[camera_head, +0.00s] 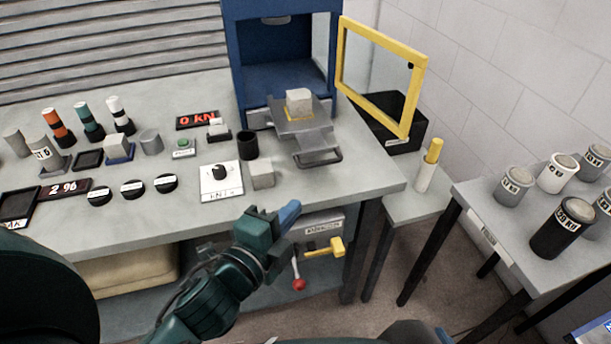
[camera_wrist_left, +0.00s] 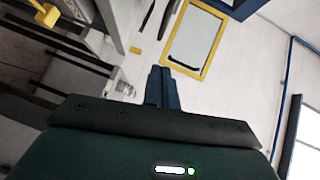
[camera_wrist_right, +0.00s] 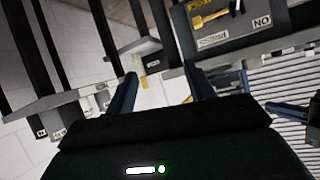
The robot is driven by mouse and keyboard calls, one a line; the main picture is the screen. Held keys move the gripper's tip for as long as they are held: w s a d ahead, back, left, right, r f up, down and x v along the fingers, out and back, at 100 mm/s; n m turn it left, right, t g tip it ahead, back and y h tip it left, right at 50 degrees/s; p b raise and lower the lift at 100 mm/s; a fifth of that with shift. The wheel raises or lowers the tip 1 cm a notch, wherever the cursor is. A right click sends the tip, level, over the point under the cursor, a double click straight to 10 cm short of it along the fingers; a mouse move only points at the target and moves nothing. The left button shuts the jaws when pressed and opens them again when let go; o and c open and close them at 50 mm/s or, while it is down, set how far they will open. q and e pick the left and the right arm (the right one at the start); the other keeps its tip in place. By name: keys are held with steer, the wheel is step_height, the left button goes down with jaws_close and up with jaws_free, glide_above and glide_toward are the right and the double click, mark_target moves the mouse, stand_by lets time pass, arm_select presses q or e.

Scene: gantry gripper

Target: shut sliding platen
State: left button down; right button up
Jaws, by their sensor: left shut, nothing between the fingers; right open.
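The sliding platen (camera_head: 312,141) is a grey metal slide sticking out of the front of the blue press (camera_head: 283,76), with a bar handle (camera_head: 319,159) at its near end. A pale concrete cube (camera_head: 298,101) sits on its inner part, over a yellow-edged plate. The press's yellow-framed door (camera_head: 415,98) stands swung open to the right. My left gripper (camera_head: 287,215) is shut and empty, in front of the bench edge, apart from the handle. Its closed fingers show in the left wrist view (camera_wrist_left: 162,88). My right gripper (camera_wrist_right: 162,86) is open and empty in the right wrist view.
The bench (camera_head: 202,222) carries several weights, pucks and displays left of the platen. A black cup (camera_head: 247,145) and a grey block (camera_head: 262,174) stand near the handle's left. Below the edge hangs a box with a yellow lever (camera_head: 325,248). A weights table (camera_head: 484,214) stands right.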

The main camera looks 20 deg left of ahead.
arm_select(q)
steer(key=x, duration=0.3)
steer(key=a+x, duration=0.1)
steer(key=x, duration=0.2)
steer(key=a+x, duration=0.1)
steer(key=x, duration=0.3)
steer(key=shift+w+f+p, duration=0.15)
steer(key=shift+w+p, duration=0.15)
steer(key=shift+p, duration=0.05)
steer(key=shift+w+a+f, duration=0.15)
steer(key=shift+w+a, duration=0.15)
steer(key=shift+w, duration=0.2)
arm_select(e)
steer(key=shift+s+d, duration=0.1)
steer(key=shift+d, duration=0.05)
